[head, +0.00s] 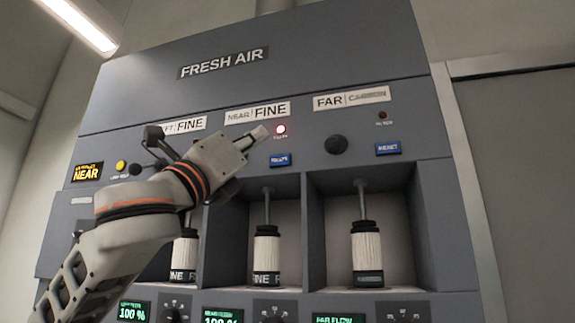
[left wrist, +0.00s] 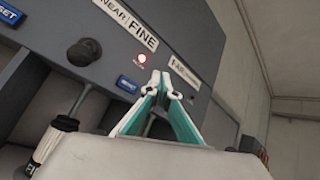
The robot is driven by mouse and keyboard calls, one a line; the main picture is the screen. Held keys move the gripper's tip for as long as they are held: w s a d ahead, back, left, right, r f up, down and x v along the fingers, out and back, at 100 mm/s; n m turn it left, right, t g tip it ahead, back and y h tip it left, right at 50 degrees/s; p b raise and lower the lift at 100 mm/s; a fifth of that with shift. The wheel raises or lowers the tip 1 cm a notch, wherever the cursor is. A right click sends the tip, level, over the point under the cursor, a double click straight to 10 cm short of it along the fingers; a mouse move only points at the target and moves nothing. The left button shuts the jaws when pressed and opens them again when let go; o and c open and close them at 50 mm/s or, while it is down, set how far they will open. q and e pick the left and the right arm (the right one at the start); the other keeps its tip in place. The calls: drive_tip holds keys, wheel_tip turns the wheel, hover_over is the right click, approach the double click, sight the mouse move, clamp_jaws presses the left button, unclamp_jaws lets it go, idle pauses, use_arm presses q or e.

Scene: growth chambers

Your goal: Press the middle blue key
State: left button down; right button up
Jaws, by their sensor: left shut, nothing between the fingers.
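The middle blue key (head: 281,160) sits on the grey FRESH AIR panel, below a lit red lamp (head: 281,130) and under the NEAR FINE label. It also shows in the left wrist view (left wrist: 126,84), left of the fingers. My left gripper (head: 262,134) is shut and empty, up and to the left of the key in the head view. Its fingertips (left wrist: 161,76) appear close together in the wrist view. I see no contact with the key. Another blue key (head: 388,148) is under the FAR label. A blue key at the left (left wrist: 8,12) shows only in the wrist view.
A black knob (head: 336,145) is left of the far key. Another knob (left wrist: 84,52) stands left of the middle key in the wrist view. White ribbed cartridges (head: 266,256) hang in recesses below. Green displays (head: 338,320) line the bottom.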

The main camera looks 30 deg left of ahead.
sight(272, 156)
use_arm(q)
drive_tip(key=shift+s+h, duration=0.15)
drive_tip(key=shift+h, duration=0.15)
drive_tip(key=shift+w+a+p, duration=0.2)
drive_tip(key=shift+w+a, duration=0.15)
drive_tip(key=shift+w, duration=1.1)
drive_tip(key=shift+w+a+p, duration=0.15)
drive_tip(key=shift+w+a, duration=0.2)
drive_tip(key=shift+w, duration=1.15)
drive_tip(key=shift+w+a+p, duration=0.2)
drive_tip(key=shift+w+a, duration=0.15)
drive_tip(key=shift+w, duration=1.1)
drive_tip(key=shift+w, duration=0.1)
drive_tip(key=shift+w+a, duration=0.1)
drive_tip(key=shift+w, duration=0.2)
drive_tip(key=shift+w+a+p, duration=0.1)
drive_tip(key=shift+w+p, duration=0.25)
drive_tip(key=shift+p, duration=0.05)
drive_tip(key=shift+s, duration=0.15)
drive_tip(key=shift+s+d, duration=0.2)
drive_tip(key=shift+s, duration=0.45)
